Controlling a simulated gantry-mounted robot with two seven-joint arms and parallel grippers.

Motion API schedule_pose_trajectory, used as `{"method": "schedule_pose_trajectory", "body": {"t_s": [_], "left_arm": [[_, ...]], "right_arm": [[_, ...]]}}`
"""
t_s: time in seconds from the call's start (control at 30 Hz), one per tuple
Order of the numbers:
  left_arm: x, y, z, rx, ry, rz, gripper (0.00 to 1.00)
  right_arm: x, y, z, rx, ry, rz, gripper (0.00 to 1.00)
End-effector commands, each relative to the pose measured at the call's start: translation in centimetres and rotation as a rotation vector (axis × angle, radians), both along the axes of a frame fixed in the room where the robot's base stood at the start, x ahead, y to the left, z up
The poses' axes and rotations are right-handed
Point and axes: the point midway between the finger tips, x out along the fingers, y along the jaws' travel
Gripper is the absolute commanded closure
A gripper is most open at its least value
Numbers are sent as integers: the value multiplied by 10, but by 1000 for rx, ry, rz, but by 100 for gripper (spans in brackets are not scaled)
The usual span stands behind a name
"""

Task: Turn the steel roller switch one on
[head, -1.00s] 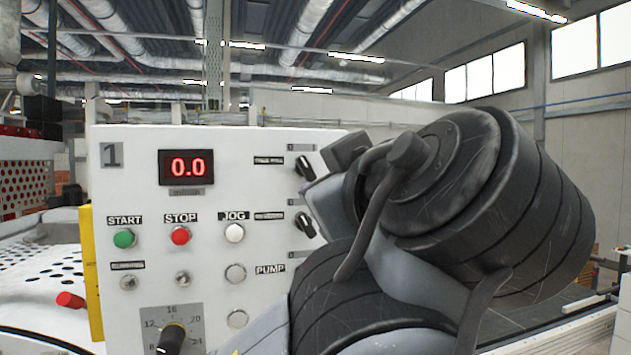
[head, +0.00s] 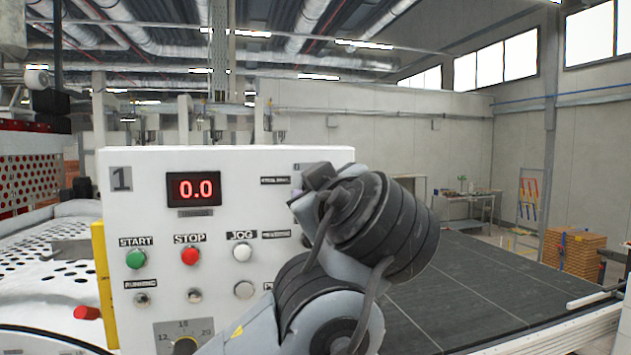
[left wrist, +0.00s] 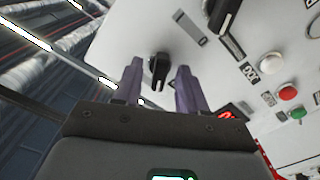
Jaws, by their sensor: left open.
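The white control panel (head: 130,200) marked 1 stands at centre-left in the head view. My left arm reaches up from below, and its gripper (head: 316,178) is at the panel's upper right, covering the switches there. In the left wrist view, the open left gripper (left wrist: 157,82) has one finger on each side of the upper black rotary switch (left wrist: 158,70); I cannot tell if they touch it. A dark label (head: 275,181), too small to read surely, sits left of the gripper. A second black switch (left wrist: 222,15) is beyond the fingers. My right gripper is not visible.
The panel has a red 0.0 display (head: 193,188), a green START button (head: 136,259), a red STOP button (head: 190,255) and a white JOG button (head: 242,252). A dial (head: 183,342) is below. A dark flat surface (head: 470,280) extends right; a yellow strip (head: 104,270) edges the panel.

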Motion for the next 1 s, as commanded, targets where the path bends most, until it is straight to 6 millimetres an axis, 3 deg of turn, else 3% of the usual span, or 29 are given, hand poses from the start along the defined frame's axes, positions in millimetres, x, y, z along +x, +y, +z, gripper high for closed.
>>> {"method": "schedule_pose_trajectory", "body": {"t_s": [0.33,0.6,1.0], "left_arm": [[3,1,0,0,0,0,60],[2,1,0,0,0,0,100],[2,1,-2,37,10,0,100]], "right_arm": [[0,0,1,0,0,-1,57],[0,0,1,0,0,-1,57],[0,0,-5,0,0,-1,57]]}}
